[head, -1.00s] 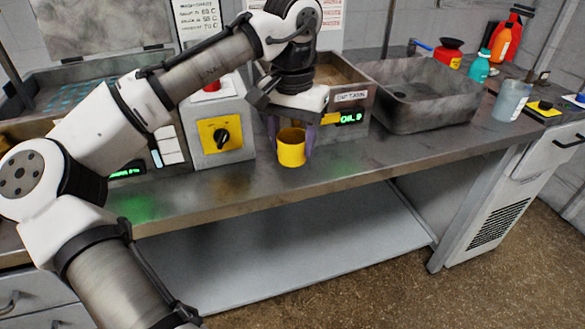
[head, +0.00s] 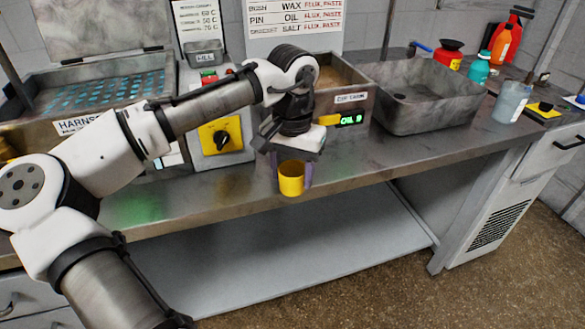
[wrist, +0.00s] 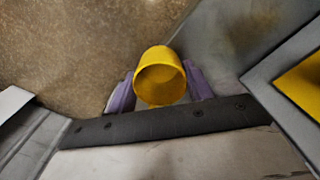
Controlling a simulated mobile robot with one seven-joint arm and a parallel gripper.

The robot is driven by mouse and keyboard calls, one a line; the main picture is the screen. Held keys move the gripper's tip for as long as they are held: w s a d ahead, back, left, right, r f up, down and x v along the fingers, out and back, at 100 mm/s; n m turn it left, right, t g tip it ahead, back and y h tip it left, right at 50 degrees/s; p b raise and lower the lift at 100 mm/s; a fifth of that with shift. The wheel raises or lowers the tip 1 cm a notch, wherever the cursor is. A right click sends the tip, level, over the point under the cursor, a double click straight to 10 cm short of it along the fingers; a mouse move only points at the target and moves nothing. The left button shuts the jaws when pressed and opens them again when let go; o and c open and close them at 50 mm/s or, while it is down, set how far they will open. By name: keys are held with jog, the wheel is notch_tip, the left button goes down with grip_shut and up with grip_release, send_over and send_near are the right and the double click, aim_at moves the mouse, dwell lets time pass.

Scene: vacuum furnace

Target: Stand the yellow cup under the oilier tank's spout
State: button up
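The yellow cup (head: 291,181) is upright between the purple fingers of my gripper (head: 292,184), which is shut on it. It is held at the bench's front edge. The wrist view also shows the cup (wrist: 160,78) between both fingers, with floor behind it. The right tank (head: 340,78) carries a green display (head: 351,119) reading "OIL 9". A yellow part (head: 330,120), seemingly its spout, sticks out beside the display, behind the cup. The left tank (head: 60,128) has a partly covered label. Its display is hidden by my arm.
A control box with a yellow dial plate (head: 221,136) stands between the tanks. A grey basin (head: 420,108) is right of the right tank. Bottles and a translucent beaker (head: 510,101) stand farther right. The bench top (head: 390,155) before the basin is clear.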

aim_at(292, 169)
jog(key=o, duration=0.4)
notch_tip(292, 169, up, 12)
jog(key=shift+r, duration=0.2)
dwell(0.4)
